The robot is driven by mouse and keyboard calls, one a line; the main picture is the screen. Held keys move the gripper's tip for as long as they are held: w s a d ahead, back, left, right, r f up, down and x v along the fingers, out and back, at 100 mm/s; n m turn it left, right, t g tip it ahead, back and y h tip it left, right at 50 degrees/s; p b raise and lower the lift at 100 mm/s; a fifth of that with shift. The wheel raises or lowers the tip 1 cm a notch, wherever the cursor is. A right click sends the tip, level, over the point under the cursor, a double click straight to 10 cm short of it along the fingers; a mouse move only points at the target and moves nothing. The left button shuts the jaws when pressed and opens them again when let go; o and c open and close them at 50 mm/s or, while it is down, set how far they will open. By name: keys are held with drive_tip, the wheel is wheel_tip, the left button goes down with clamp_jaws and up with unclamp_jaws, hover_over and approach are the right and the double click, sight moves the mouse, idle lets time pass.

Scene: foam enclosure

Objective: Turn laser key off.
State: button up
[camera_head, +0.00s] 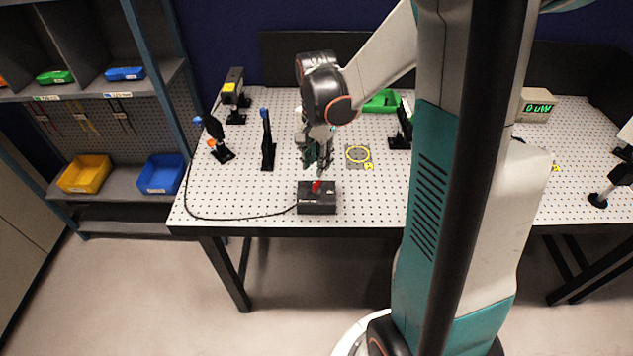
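A black control box (318,204) sits at the front edge of the perforated white table. A small red key (316,186) stands on its top. My gripper (320,172) points down just above and behind the box, with its fingertips close to the key. Whether they touch the key is too small to tell, and so is how far the fingers are apart. A black cable (225,218) runs from the box along the left table edge toward the back, near a mounted device with a yellow label (229,87).
Black optic mounts (267,142) and (218,152) stand left of my gripper. A yellow ring (358,154) and a green tray (382,102) lie right of it. A meter (537,105) reads "0 uW". A shelf with yellow (84,174) and blue (161,174) bins stands left.

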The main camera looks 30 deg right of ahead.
sight(316, 183)
wheel_tip(316, 183, down, 7)
drive_tip(key=shift+f+b, duration=0.1)
drive_tip(key=shift+b, duration=0.65)
drive_tip(key=shift+c, duration=0.4)
clamp_jaws()
